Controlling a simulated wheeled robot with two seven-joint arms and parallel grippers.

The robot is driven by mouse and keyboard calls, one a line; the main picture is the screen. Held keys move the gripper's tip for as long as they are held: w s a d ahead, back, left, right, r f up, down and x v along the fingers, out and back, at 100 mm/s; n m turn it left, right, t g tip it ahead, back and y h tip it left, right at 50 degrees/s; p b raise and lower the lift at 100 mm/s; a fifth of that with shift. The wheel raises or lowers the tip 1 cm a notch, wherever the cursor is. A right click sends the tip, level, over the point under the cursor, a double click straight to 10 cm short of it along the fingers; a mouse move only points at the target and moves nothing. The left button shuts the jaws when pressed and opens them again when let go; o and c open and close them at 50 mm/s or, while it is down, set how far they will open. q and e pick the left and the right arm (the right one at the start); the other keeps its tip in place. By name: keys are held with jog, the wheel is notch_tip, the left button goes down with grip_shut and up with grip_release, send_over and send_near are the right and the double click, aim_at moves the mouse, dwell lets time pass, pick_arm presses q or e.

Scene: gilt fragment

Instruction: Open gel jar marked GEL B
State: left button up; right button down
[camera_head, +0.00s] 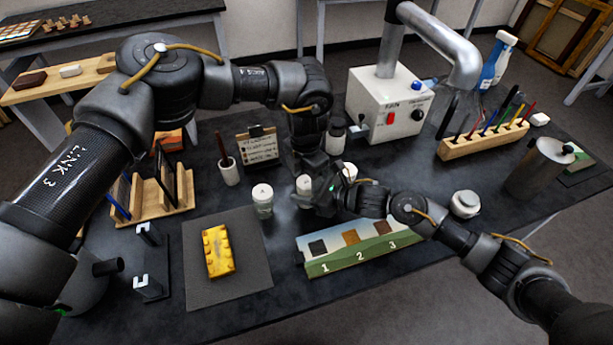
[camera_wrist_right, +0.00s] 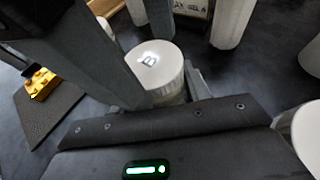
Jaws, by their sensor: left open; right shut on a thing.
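The jar whose white lid is marked B (camera_wrist_right: 152,64) stands upright in the right wrist view, with its lid on. In the head view a white-lidded jar (camera_head: 304,184) shows beside the grippers, and its lettering is too small to read. My right gripper (camera_head: 325,195) is shut on the jar marked B from the right, low on its side. My left gripper (camera_head: 312,163) is open and points down just above and behind this jar. Its fingertips are partly hidden by dark links. Another white-lidded jar (camera_head: 262,198) stands to the left.
A yellow fragment (camera_head: 218,252) lies on a grey mat (camera_head: 250,275). A numbered swatch board (camera_head: 350,262) lies in front of my right gripper. A brush cup (camera_head: 229,173), a clipboard (camera_head: 258,148) and a white control box (camera_head: 375,108) stand behind. A round white container (camera_head: 465,204) is at right.

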pick_arm(q)
jog(key=shift+s+d, duration=0.2)
jog(key=shift+d, duration=0.1)
jog(key=shift+r, duration=0.25)
notch_tip(320, 180, up, 4)
jog(key=shift+r, duration=0.1)
jog(key=shift+w+a+r+m+t, duration=0.25)
jog(key=shift+w+r, duration=0.2)
jog(key=shift+r, duration=0.2)
jog(key=shift+w+a+r+m+t, duration=0.2)
jog(key=shift+w+r, duration=0.25)
jog(key=shift+r, duration=0.15)
jog(key=shift+r+m, duration=0.25)
jog(key=shift+m, duration=0.7)
jog(key=m, duration=0.5)
jog(key=s+m, duration=0.1)
jog(key=m, duration=0.2)
jog(key=shift+s+d+r+g, duration=0.1)
jog(key=shift+r+g, duration=0.05)
jog(key=shift+g, duration=0.1)
jog(key=m, duration=0.2)
jog(key=shift+s+d+m, duration=0.15)
jog(key=shift+s+m, duration=0.05)
jog(key=shift+m, duration=0.1)
jog(key=shift+f, duration=4.1)
